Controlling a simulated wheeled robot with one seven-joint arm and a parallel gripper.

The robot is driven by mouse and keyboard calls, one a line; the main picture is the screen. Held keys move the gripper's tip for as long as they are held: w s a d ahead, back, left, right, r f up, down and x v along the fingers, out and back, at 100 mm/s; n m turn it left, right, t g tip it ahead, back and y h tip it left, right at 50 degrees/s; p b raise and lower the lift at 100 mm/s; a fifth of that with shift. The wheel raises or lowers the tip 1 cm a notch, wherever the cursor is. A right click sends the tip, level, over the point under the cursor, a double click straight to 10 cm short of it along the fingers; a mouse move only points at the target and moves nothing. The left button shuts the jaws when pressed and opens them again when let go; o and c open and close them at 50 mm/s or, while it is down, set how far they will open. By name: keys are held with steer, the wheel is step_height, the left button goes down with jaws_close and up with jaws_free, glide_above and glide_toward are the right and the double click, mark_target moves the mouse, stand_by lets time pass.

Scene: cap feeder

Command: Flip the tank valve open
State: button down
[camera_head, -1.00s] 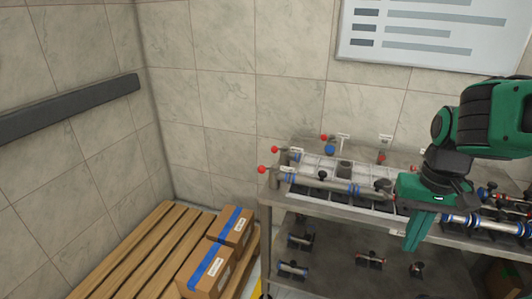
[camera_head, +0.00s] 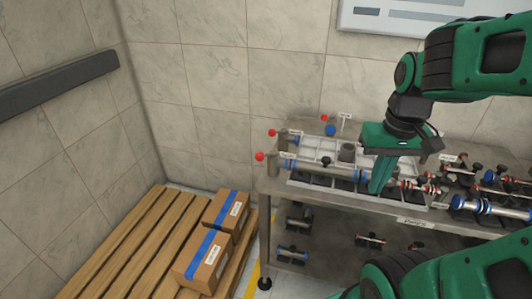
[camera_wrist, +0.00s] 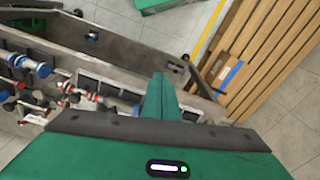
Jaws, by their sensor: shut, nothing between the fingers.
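My gripper (camera_head: 377,190) is green and shut, with nothing held. It points down at the front part of the metal workbench (camera_head: 282,196), over the right part of a light tray. Its shut fingers also show in the wrist view (camera_wrist: 161,90). A pipe with blue bands (camera_head: 345,172) runs along the tray to the left of the fingers. A small black knob (camera_head: 326,161) stands on the tray. Red ball-ended handles (camera_head: 260,157) stick out at the bench's left end. I cannot tell which fitting is the tank valve. My fingers hide part of the pipework.
More pipes and red and blue fittings (camera_head: 480,203) crowd the bench to the right. Valve parts lie on the lower shelf (camera_head: 300,222). Cardboard boxes (camera_head: 203,262) sit on a wooden pallet (camera_head: 130,245) at the left. A tiled wall stands behind.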

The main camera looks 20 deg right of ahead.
steer(key=w+a+r+n+t, duration=0.1)
steer(key=w+a+n, duration=0.3)
steer(key=w+a, duration=0.3)
steer(key=w+a+r+n+t+y, duration=0.1)
steer(key=w+a+n, duration=0.3)
steer(key=w, duration=0.9)
steer(key=a+r, duration=0.1)
steer(key=a, duration=0.2)
steer(key=shift+w+a+r+t, duration=0.2)
steer(key=shift+r+t, duration=0.05)
steer(key=shift+t, duration=0.05)
steer(key=shift+f, duration=0.15)
steer(key=w+a+f, duration=0.2)
steer(key=w+f, duration=0.4)
steer(key=f, duration=0.4)
steer(key=shift+w+a, duration=0.15)
